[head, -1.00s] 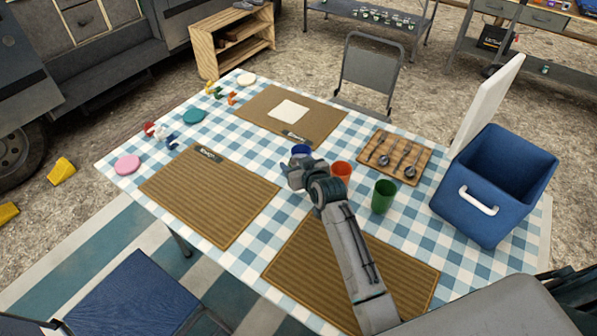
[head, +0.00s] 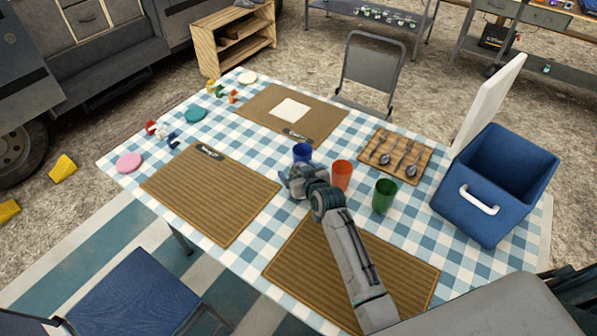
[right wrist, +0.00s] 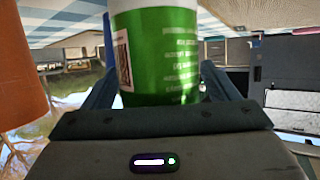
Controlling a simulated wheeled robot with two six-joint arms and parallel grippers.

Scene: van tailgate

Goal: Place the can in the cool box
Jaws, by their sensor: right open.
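A green can with a white band and a printed label (right wrist: 158,50) fills the middle of the right wrist view. It stands between the two blue fingers of my right gripper (head: 287,181), which are open on either side of it. In the head view the can is hidden by my gripper and wrist. The blue cool box (head: 466,219) stands open at the table's right end, its pale lid (head: 487,100) raised and a white handle on its front. My left gripper is not in view.
Close to my right gripper stand a blue cup (head: 302,152), an orange cup (head: 341,176) and a green cup (head: 384,197). A wooden board with cutlery (head: 396,153) lies between the cups and the cool box. Brown placemats (head: 208,195) cover much of the checked table.

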